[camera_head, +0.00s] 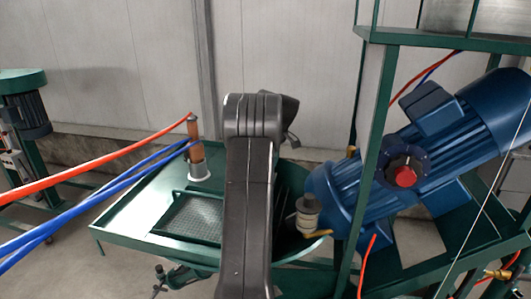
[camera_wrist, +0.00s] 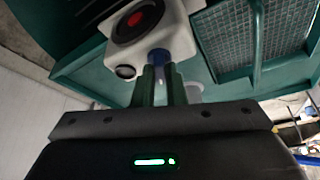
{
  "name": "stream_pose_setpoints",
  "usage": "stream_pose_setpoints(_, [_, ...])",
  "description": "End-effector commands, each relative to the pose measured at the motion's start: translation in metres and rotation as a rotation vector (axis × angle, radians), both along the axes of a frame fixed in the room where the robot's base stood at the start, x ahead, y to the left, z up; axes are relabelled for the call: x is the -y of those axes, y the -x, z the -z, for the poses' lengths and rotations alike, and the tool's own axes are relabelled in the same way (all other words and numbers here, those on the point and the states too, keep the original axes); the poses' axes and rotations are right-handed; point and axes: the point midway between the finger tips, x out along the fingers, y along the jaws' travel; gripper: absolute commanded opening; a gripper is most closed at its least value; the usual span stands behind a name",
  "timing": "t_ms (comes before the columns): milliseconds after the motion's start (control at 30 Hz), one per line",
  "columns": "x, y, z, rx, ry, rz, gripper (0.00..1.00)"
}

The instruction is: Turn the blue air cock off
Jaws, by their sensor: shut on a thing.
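In the wrist view my gripper (camera_wrist: 161,72) points at the underside of a white block, with its two fingers close together. The blue air cock (camera_wrist: 158,56) shows as a small blue piece at the fingertips, in front of the block. The fingers are shut on it. Most of its shape is hidden by the fingers, so its turn angle cannot be told. In the head view my dark arm fills the middle and hides the gripper and the cock.
The white block (camera_wrist: 172,38) carries a red round face (camera_wrist: 139,18). A green table (camera_head: 135,215) with a mesh panel (camera_head: 195,215) lies around my arm. A blue motor (camera_head: 440,140) and green frame stand at right. Red (camera_head: 100,158) and blue hoses (camera_head: 90,202) cross at left.

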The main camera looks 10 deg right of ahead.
Motion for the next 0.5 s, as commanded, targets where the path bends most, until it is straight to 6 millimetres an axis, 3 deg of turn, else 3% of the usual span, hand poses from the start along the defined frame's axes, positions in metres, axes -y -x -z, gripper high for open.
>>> stream_pose_setpoints(500, [0.0018, -0.003, -0.002, 0.005, 0.002, -0.366, 0.0])
